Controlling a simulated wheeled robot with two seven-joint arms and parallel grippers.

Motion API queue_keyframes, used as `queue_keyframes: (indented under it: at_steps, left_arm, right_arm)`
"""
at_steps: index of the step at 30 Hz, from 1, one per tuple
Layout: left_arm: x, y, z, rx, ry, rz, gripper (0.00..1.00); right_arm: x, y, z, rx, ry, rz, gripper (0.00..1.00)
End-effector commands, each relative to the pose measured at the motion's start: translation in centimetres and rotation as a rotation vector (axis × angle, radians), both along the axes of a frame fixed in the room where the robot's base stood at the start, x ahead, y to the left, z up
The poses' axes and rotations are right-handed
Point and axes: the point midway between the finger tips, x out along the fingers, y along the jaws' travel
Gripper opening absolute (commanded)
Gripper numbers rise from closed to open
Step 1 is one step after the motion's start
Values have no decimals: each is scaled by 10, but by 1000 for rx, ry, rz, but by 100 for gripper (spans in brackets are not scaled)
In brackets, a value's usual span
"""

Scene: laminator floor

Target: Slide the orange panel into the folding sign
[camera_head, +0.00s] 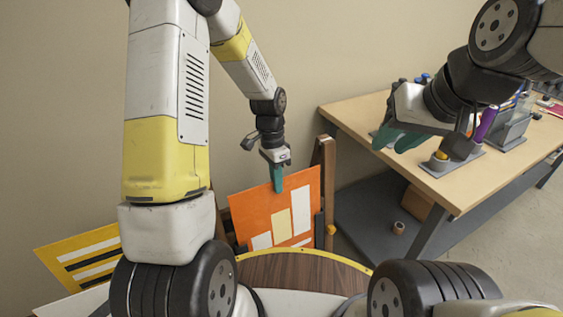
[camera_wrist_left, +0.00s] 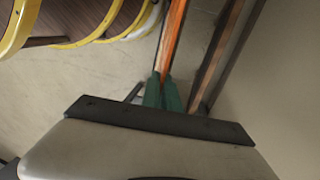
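The orange panel (camera_head: 262,214), with white and cream blocks on it, stands roughly upright at the centre of the head view. My left gripper (camera_head: 277,178) is shut on its top edge; the wrist view shows the green fingers (camera_wrist_left: 163,92) pinching the thin panel (camera_wrist_left: 172,38). The wooden folding sign (camera_head: 328,180) stands just behind and to the right of the panel. In the wrist view its dark wooden frame (camera_wrist_left: 222,55) runs beside the panel. The panel's lower edge is hidden, so I cannot tell how it sits in the sign. My right gripper (camera_head: 400,139) appears open and empty near the table's left side.
A wooden worktable (camera_head: 445,185) with a grey lower shelf (camera_head: 375,220) stands at the right, carrying holders and bottles. A roll (camera_head: 398,228) lies on the shelf. A yellow striped panel (camera_head: 85,255) leans at the lower left. A plain wall is behind the sign.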

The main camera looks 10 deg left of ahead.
Motion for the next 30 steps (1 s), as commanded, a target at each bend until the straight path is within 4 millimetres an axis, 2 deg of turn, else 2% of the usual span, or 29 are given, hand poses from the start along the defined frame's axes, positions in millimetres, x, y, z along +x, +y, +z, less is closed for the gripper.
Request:
queue_keyframes:
  at_steps: [30]
  left_arm:
    - [-10,-8,-71,-1,1,-1,0]
  right_arm:
    - [0,0,0,0,0,0,30]
